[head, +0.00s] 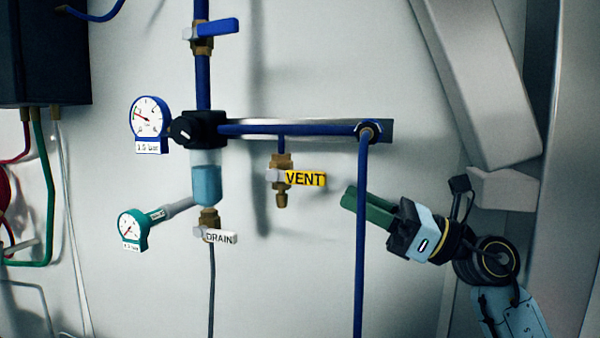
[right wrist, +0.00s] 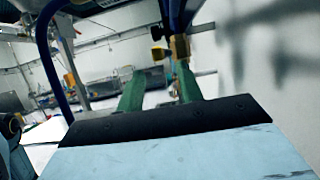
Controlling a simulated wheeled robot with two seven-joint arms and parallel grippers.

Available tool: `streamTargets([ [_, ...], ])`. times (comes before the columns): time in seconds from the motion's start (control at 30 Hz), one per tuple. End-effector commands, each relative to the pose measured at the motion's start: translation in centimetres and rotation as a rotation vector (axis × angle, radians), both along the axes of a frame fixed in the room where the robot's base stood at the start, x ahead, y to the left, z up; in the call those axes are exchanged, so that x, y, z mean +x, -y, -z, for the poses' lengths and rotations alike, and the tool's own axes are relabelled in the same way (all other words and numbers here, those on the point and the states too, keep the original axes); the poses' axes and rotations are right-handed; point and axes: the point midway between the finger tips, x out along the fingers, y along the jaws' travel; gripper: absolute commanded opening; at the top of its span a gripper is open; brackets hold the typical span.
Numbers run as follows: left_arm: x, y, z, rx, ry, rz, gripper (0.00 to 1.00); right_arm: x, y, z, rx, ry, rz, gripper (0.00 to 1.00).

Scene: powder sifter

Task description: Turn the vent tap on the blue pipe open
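The vent tap (head: 282,168) is a brass valve hanging under the horizontal blue pipe (head: 290,129) in the head view. Its handle carries a yellow VENT label (head: 305,179) and points right, across the tap's downward line. My right gripper (head: 350,198), with green fingers, is to the right of the label and slightly lower, apart from it. In the right wrist view the two fingers (right wrist: 159,72) stand apart with nothing between them. My left gripper is not in view.
The DRAIN tap (head: 220,237), the blue-handled tap (head: 212,30) and two gauges (head: 149,117) (head: 132,228) are to the left. Bare wall lies below the vent tap.

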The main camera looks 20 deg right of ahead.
Motion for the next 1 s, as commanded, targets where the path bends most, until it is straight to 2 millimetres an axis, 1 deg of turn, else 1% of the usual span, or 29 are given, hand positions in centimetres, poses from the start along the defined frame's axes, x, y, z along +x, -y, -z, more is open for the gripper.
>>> streamTargets([
  [0.07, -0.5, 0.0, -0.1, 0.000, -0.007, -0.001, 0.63, 0.2, -0.3, -0.3, 0.001, 0.001, -0.001, 0.36],
  [0.13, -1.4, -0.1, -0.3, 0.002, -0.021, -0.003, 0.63, 0.6, -0.9, -0.7, 0.001, 0.002, -0.002, 0.36],
  [0.33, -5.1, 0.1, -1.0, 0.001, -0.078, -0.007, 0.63, 2.3, -3.4, -2.0, 0.003, 0.002, -0.003, 0.36],
  [0.43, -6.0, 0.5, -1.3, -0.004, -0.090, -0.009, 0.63, 3.0, -4.5, -2.4, 0.003, 0.001, -0.003, 0.36],
  [0.53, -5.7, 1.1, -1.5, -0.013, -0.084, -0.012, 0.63, 3.5, -5.2, -2.8, 0.002, 0.001, -0.001, 0.36],
  [0.63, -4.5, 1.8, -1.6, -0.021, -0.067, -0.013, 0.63, 3.8, -5.6, -2.9, 0.001, 0.000, -0.001, 0.36],
  [0.77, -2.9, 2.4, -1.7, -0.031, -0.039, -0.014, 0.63, 3.9, -5.7, -2.8, 0.001, -0.001, 0.000, 0.36],
  [0.87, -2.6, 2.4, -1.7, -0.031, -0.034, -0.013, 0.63, 3.9, -5.7, -2.8, 0.001, -0.001, 0.000, 0.36],
  [0.9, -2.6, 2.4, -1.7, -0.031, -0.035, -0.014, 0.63, 3.9, -5.7, -2.8, 0.001, -0.001, 0.000, 0.35],
  [1.0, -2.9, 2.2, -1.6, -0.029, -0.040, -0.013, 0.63, 3.9, -5.7, -2.8, 0.000, 0.000, 0.000, 0.22],
])
